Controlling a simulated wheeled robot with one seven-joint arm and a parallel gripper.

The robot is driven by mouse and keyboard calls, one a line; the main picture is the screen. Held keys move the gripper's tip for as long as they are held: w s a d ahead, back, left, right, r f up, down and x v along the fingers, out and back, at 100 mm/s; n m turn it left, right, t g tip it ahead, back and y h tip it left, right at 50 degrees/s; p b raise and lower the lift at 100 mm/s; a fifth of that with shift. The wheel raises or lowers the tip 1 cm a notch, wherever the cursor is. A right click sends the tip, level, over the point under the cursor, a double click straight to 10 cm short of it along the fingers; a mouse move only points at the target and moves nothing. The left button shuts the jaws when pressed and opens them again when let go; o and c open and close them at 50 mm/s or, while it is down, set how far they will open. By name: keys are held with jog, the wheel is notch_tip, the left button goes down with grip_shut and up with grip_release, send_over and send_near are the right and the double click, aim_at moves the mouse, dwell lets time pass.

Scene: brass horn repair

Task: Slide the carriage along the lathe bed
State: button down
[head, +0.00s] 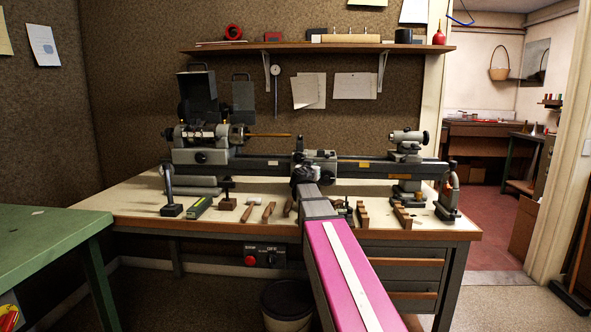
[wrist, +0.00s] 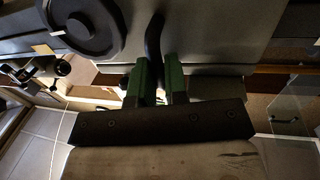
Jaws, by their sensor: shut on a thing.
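The lathe bed (head: 262,165) is a dark bar running left to right above the bench. The grey carriage (head: 320,156) sits near its middle, between the headstock (head: 200,156) at left and the tailstock (head: 408,146) at right. My arm reaches from the front to the carriage, and my dark gripper (head: 305,176) is at its front left, hiding part of it. In the wrist view, the green fingers of my gripper (wrist: 158,78) are shut on a dark curved handle (wrist: 154,42) in front of the grey carriage face (wrist: 215,30). A round black handwheel (wrist: 85,25) is beside it.
Wooden tools (head: 268,212), a dark block stand (head: 171,207) and a clamp-like stand (head: 447,205) line the bench front (head: 140,212). A brass rod (head: 268,135) sticks out of the headstock towards the carriage. Bare bed shows on both sides of the carriage.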

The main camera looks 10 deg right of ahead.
jog(key=d, duration=0.1)
jog(key=s+d, duration=0.1)
jog(key=d, duration=0.1)
jog(key=shift+d, duration=0.15)
jog(key=c, duration=1.2)
grip_release()
jog(key=shift+r, duration=0.1)
jog(key=shift+s, duration=0.1)
jog(key=v, duration=1)
jog(key=shift+s+a, duration=0.25)
jog(key=shift+s, duration=0.05)
jog(key=shift+c, duration=0.2)
